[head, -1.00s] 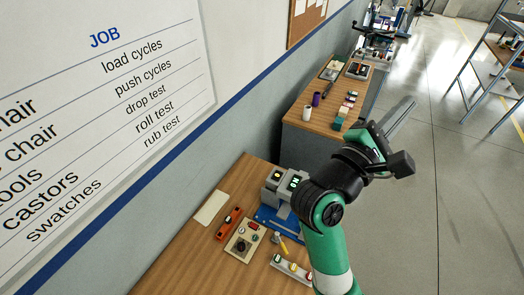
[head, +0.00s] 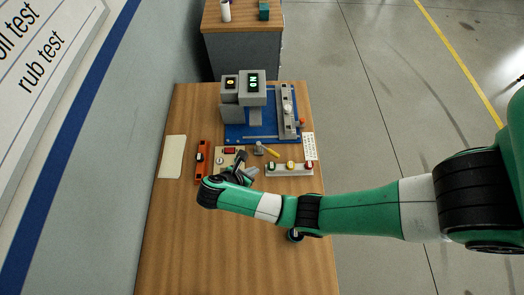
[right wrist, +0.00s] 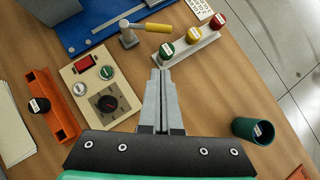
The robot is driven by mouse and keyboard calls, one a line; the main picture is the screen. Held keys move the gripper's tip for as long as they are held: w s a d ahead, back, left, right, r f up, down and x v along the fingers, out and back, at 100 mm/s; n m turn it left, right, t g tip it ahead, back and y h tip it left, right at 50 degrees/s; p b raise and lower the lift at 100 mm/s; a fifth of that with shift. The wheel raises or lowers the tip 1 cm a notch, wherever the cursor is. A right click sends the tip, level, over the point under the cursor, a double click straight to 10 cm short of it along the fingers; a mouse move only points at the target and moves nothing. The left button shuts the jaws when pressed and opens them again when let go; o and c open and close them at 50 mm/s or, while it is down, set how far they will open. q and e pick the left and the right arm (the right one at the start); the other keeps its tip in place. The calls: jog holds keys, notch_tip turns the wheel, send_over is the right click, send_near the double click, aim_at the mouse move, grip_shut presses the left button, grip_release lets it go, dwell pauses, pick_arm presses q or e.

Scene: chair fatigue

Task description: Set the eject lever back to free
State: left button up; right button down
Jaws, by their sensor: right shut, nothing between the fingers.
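A lever with a yellow handle (head: 272,152) on a short grey post (head: 259,148) stands at the front edge of the blue base plate. In the right wrist view the yellow handle (right wrist: 158,27) points right, away from the post (right wrist: 128,36). I cannot read a marking by it. An orange bracket with a black labelled knob (right wrist: 39,105) stands at the left; it also shows in the head view (head: 202,163). My right gripper (head: 253,171) is shut and empty, in front of the yellow lever and apart from it; its fingertips show in the right wrist view (right wrist: 160,72).
A beige panel (right wrist: 70,78) with a black dial and buttons lies left of my fingers. A grey strip (right wrist: 207,38) with green, yellow and red knobs lies to the right. A dark green cup (right wrist: 256,130) is near the front right. A grey machine (head: 243,95) stands behind.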

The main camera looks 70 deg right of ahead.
aim_at(269, 150)
jog(key=shift+w+r, duration=0.1)
jog(key=shift+w, duration=0.05)
jog(key=b+x, duration=0.4)
jog(key=x, duration=0.6)
jog(key=shift+w+a, duration=0.1)
jog(key=d, duration=0.2)
jog(key=shift+s+d+f, duration=0.4)
jog(key=shift+d+f, duration=0.05)
jog(key=shift+d, duration=0.45)
